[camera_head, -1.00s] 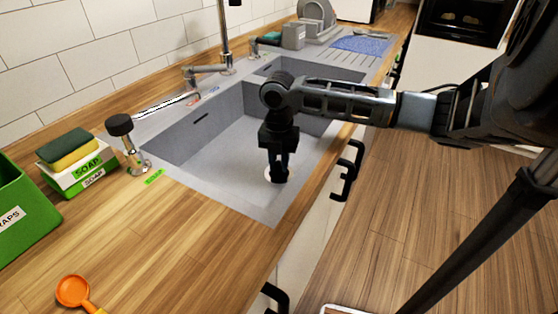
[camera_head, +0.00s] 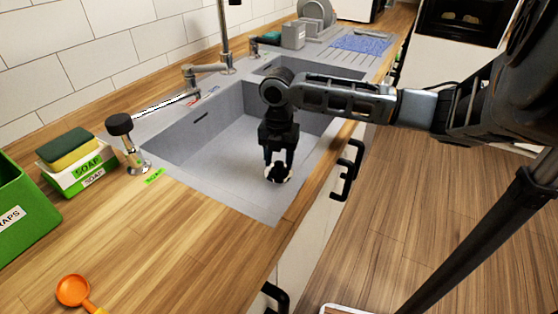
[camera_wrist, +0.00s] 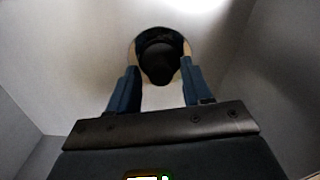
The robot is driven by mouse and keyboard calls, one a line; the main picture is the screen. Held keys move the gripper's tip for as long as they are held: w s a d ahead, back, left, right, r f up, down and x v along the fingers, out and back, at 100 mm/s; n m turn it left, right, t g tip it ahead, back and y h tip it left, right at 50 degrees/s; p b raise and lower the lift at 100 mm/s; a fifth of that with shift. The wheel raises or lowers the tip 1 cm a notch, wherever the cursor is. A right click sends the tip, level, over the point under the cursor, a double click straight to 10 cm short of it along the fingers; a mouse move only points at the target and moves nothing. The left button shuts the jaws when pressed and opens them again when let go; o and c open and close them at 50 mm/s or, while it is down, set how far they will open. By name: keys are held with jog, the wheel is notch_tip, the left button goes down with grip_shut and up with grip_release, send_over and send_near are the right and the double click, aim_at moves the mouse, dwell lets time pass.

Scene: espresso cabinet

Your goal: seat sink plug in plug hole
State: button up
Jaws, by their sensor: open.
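The black sink plug (camera_head: 277,175) sits at the plug hole (camera_head: 288,179) in the floor of the near basin, with part of the hole's pale rim showing around it. In the wrist view the dark plug (camera_wrist: 158,62) stands within the round plug hole (camera_wrist: 137,45); I cannot tell whether it is fully seated. My gripper (camera_head: 279,160) points down into the basin, just above the plug. In the wrist view my gripper (camera_wrist: 158,85) is open, with its blue-grey fingers spread on either side of the plug and apart from it.
The grey sink's basin walls (camera_head: 185,138) surround my gripper. The faucet (camera_head: 208,70) rises behind the basin, and a soap dispenser (camera_head: 128,145) stands at the left. A sponge (camera_head: 67,148) on soap boxes, a green bin (camera_head: 25,215) and an orange scoop (camera_head: 74,290) are on the counter.

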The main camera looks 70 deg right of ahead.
aim_at(279, 162)
notch_tip(279, 162, up, 12)
jog(key=shift+f, duration=0.25)
dwell(0.6)
